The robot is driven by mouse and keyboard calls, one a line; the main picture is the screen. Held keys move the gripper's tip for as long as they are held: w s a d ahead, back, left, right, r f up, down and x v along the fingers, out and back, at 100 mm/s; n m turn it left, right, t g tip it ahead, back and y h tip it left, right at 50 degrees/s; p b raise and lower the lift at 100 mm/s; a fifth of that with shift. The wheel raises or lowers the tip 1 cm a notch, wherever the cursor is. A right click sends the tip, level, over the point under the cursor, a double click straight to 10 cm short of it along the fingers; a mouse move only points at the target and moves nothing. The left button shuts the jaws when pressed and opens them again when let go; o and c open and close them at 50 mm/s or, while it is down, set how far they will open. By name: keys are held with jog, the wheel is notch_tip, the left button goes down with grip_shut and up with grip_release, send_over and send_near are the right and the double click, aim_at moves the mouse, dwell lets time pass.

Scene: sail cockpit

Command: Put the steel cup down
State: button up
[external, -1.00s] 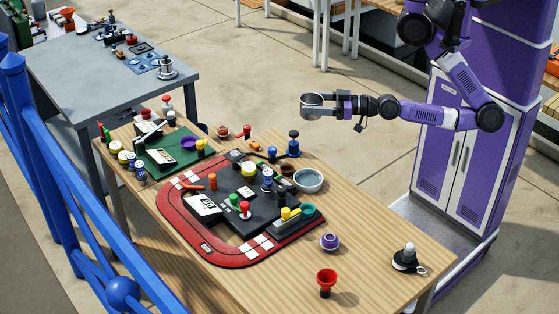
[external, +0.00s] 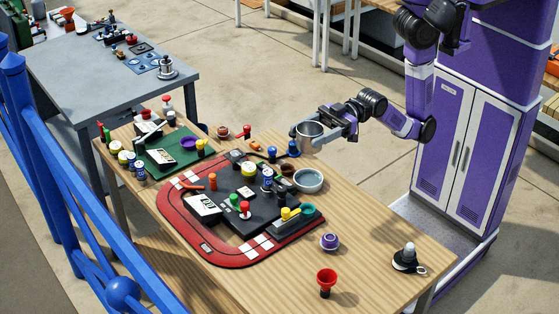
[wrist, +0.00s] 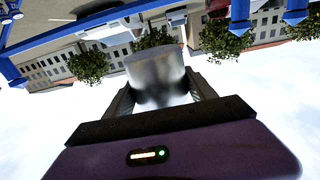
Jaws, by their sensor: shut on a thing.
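The steel cup (external: 311,134) is held by my gripper (external: 318,131) in the external view. It is above the far right edge of the wooden table (external: 370,224), near the blue-topped piece. The cup looks roughly upright, with its open rim up. In the wrist view the cup (wrist: 157,76) sits between the two fingers of my gripper (wrist: 160,92), which are shut on it. The gap between cup and table cannot be told exactly.
A grey-white bowl (external: 308,181) stands below and near the cup. A red track board (external: 178,228) with several pieces fills the middle. A purple cup (external: 329,242), a red funnel (external: 326,280) and a white-topped item (external: 407,258) stand towards the front. Bare wood lies right of the bowl.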

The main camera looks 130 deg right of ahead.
notch_tip(320, 180, down, 20)
jog(key=shift+a+r+b, duration=0.15)
jog(key=shift+b, duration=0.7)
jog(key=shift+f+b, duration=0.3)
jog(key=shift+f, duration=0.15)
jog(key=o, duration=1.8)
jog(key=shift+r+p, duration=0.4)
jog(key=shift+r, duration=0.1)
jog(key=s+b, duration=0.2)
jog(key=s, duration=1)
jog(key=shift+f, duration=0.1)
